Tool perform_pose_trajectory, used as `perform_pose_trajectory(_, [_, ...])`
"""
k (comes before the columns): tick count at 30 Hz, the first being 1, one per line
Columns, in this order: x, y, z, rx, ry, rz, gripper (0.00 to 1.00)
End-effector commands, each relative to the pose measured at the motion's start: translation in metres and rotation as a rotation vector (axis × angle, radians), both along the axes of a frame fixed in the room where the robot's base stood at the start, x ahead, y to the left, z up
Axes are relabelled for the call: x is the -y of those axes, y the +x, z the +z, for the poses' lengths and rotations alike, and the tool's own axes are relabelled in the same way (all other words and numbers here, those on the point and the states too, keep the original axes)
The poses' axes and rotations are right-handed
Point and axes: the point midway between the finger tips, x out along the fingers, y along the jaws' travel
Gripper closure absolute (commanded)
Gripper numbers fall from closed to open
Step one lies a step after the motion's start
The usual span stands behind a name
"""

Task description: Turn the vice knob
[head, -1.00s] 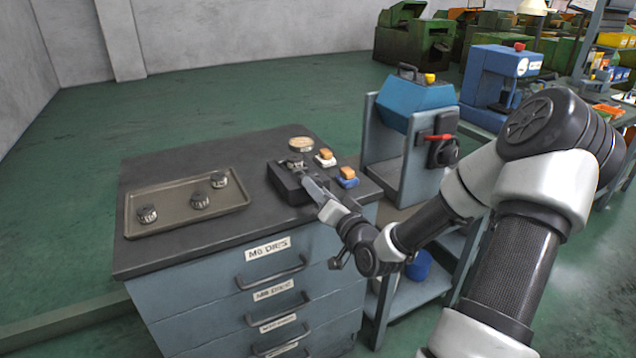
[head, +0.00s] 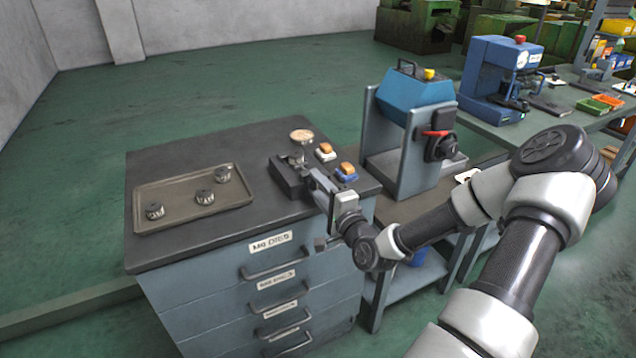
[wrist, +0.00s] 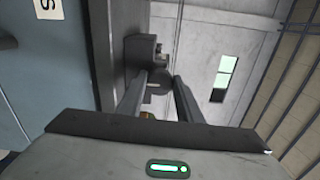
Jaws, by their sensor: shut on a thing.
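The small dark vice (head: 283,180) sits on the dark top of the drawer cabinet, near its right end. My gripper (head: 308,177) reaches to the vice's near right side. In the wrist view the vice (wrist: 138,52) stands ahead of the fingers. The two fingers of my gripper (wrist: 160,90) are shut on the rounded grey vice knob (wrist: 158,88), one on each side of it. In the head view the gripper hides the knob.
A tray (head: 180,219) with 3 small dark dies lies left of the vice. A blue machine (head: 415,95) rises on the right.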

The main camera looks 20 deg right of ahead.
Motion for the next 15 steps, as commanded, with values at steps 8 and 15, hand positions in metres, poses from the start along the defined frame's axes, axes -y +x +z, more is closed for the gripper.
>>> perform_pose_trajectory(8, [0.001, 0.0013, 0.0033, 0.003, 0.11, -0.001, 0.9])
perform_pose_trajectory(15, [0.001, 0.0013, 0.0029, 0.002, 0.142, -0.001, 0.9])
